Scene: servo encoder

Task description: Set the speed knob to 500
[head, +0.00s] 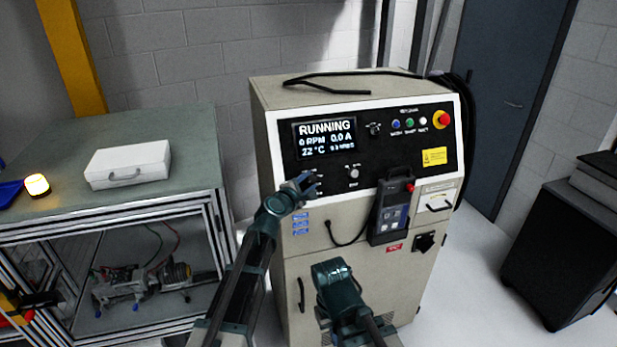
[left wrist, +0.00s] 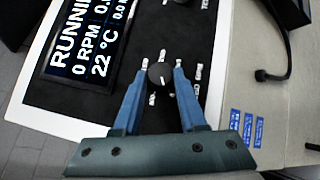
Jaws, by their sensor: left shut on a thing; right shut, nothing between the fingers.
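The grey cabinet's black control panel carries a display (head: 327,139) that reads RUNNING, 0 RPM, 0.0 A and 22 °C. In the left wrist view a round black knob (left wrist: 160,76) sits beside the display, with small white labels around it too blurred to read. My left gripper (head: 304,184) is at the panel below the display; its blue fingers (left wrist: 163,66) are shut on this knob, one on each side. In the head view the gripper hides the knob. My right gripper (head: 331,271) is shut and empty, low in front of the cabinet doors; its fingertips are hard to make out.
Another knob (head: 354,172), a selector (head: 375,129), coloured buttons and a red emergency stop (head: 442,119) are on the panel. A handheld pendant (head: 391,211) hangs at its lower right. A workbench with a white case (head: 128,166) stands left; a dark cabinet (head: 566,250) stands right.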

